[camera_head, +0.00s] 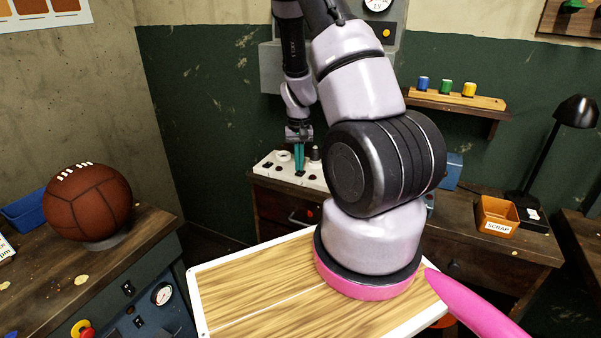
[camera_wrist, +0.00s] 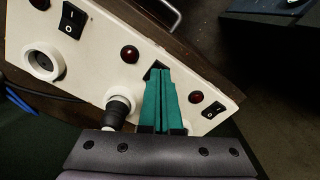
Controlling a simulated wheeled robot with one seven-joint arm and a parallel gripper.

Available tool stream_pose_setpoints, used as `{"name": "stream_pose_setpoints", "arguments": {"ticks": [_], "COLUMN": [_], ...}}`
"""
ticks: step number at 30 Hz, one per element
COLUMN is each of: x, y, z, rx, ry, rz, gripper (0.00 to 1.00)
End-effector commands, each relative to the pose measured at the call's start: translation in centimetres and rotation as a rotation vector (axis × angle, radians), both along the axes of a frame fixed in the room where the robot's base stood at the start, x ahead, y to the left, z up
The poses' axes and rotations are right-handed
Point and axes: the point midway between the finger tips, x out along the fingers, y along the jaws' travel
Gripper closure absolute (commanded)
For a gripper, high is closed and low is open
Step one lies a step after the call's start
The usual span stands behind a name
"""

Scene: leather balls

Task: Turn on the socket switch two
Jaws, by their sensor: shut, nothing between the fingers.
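A white socket strip (camera_head: 266,166) lies on the wooden cabinet at the back wall. In the wrist view, the strip (camera_wrist: 98,38) carries several black rocker switches and red lamps. One switch (camera_wrist: 72,19) is at upper left and another (camera_wrist: 213,110) at lower right. The middle switch (camera_wrist: 152,69) is mostly hidden by my fingertips. My gripper (camera_head: 300,170) is shut and empty, its teal fingers pointing down at that middle switch. In the wrist view the fingertips (camera_wrist: 160,72) overlap it; whether they touch it I cannot tell. The switch's position is hidden.
A black plug (camera_wrist: 120,108) stands in a socket close beside my fingers. An empty round socket (camera_wrist: 43,62) is at left. An orange scrap bin (camera_head: 497,217) and black lamp (camera_head: 575,112) stand at right. A brown leather ball (camera_head: 87,205) rests on the left bench.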

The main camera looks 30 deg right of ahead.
Motion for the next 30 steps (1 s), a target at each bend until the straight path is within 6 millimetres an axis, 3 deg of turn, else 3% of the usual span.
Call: {"name": "stream_pose_setpoints", "arguments": {"ticks": [24,30], "x": [0.0,0.1], "y": [0.0,0.0], "z": [-1.2,-0.4], "rx": [0.0,-0.001], "ry": [0.0,-0.003], "rz": [0.0,0.001], "gripper": [1.0,1.0]}}
